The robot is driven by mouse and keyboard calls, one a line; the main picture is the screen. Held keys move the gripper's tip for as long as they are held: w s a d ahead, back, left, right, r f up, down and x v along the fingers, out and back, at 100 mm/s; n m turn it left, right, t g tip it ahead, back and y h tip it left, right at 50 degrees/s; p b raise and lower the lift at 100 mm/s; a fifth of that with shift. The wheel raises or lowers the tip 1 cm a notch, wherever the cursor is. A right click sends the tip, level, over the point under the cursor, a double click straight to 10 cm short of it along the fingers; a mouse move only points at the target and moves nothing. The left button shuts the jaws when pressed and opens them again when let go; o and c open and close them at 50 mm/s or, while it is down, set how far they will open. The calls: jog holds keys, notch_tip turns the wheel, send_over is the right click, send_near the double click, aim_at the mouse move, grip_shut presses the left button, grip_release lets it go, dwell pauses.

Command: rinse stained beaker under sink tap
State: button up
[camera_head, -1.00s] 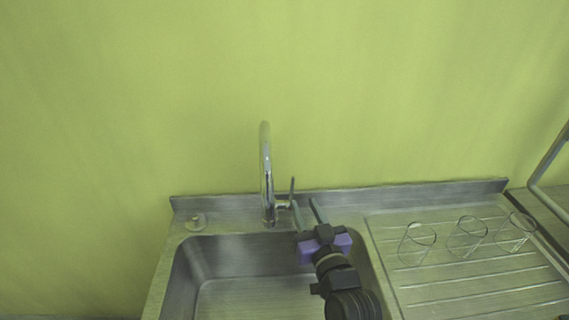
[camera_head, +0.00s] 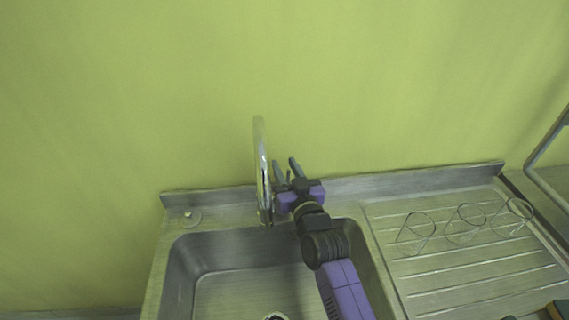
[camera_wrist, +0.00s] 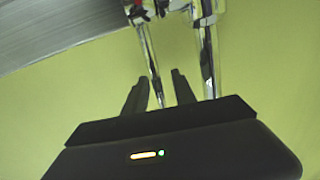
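The chrome tap (camera_head: 262,172) rises at the back of the steel sink (camera_head: 178,270), its spout arching over the basin. My gripper (camera_head: 287,167) is beside the tap, to its right, with its two fingers apart. In the wrist view a thin chrome lever (camera_wrist: 148,58) reaches down to between the fingertips (camera_wrist: 158,84), and the tap's tube (camera_wrist: 208,50) stands just right of them. I cannot tell if a finger touches the lever. Clear glass beakers (camera_head: 416,234) (camera_head: 465,226) (camera_head: 513,218) stand on the drainboard. No stain can be made out. No water stream is visible.
The ribbed drainboard (camera_head: 440,285) is right of the basin and largely clear in front of the beakers. A round fitting (camera_head: 190,218) sits on the left rear rim. A metal frame (camera_head: 545,165) stands at the far right. The green wall (camera_head: 380,90) is close behind.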

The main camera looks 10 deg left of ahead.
jog(key=shift+w+a, duration=0.2)
jog(key=shift+w, duration=0.1)
grip_shut()
dwell(1.4)
